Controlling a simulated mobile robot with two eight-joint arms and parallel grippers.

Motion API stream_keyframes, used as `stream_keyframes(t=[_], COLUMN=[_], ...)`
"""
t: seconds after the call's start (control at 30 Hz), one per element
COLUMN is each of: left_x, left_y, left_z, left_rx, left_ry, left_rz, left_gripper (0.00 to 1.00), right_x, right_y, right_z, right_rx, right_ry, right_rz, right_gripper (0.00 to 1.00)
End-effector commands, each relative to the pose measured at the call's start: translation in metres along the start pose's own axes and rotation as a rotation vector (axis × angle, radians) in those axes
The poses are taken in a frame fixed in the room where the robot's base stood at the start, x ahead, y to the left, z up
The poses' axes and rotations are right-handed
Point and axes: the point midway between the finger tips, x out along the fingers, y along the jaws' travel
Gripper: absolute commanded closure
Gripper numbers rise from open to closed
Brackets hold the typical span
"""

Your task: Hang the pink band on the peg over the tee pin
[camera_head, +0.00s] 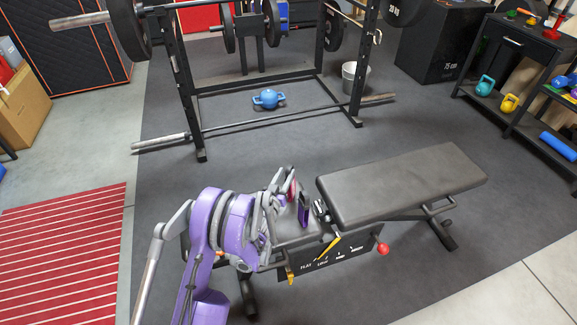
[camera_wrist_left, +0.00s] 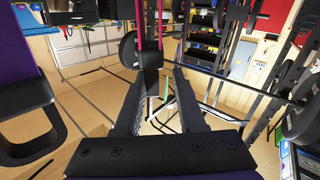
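My left gripper (camera_head: 284,183) is over the near left part of the bench. In the left wrist view its two dark fingers (camera_wrist_left: 160,85) run forward with a gap between them. The pink band shows as two thin upright strands (camera_wrist_left: 138,22) just past the fingertips, rising out of the top of that view. In the head view a small pink patch (camera_head: 292,188) shows at the gripper. I cannot tell whether the fingers touch or grip the band. My right gripper is not in view. I cannot make out the peg or the tee pin.
The black bench (camera_head: 400,182) stands right of my gripper, with a red knob (camera_head: 383,248) at its side. The squat rack (camera_head: 187,85) and a low barbell (camera_head: 240,124) stand behind. A blue kettlebell (camera_head: 268,98) is on the floor. Floor between bench and rack is clear.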

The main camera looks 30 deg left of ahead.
Motion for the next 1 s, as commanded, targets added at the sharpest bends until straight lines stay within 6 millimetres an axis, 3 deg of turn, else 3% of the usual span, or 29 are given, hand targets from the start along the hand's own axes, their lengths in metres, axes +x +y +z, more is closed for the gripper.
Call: stream_keyframes(t=[0.2, 0.47, 0.73, 0.87, 1.0], left_x=[-0.036, -0.048, -0.056, -0.08, -0.121], left_y=[-0.001, 0.001, 0.025, 0.044, 0.066], left_z=[0.001, -0.002, -0.039, -0.057, -0.07], left_rx=[0.001, 0.001, 0.025, 0.049, 0.08], left_ry=[0.0, -0.004, -0.153, -0.292, -0.455], left_rz=[-0.001, -0.004, -0.086, -0.13, -0.15], left_gripper=[0.61, 0.61, 0.61, 0.61, 0.61], right_x=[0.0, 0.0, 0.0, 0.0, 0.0], right_y=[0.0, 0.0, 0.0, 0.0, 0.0], right_z=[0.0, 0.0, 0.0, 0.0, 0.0], right_rx=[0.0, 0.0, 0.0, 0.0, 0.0], right_ry=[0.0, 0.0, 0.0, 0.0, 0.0], right_rz=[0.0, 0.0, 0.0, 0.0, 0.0], right_gripper=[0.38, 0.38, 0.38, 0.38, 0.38])
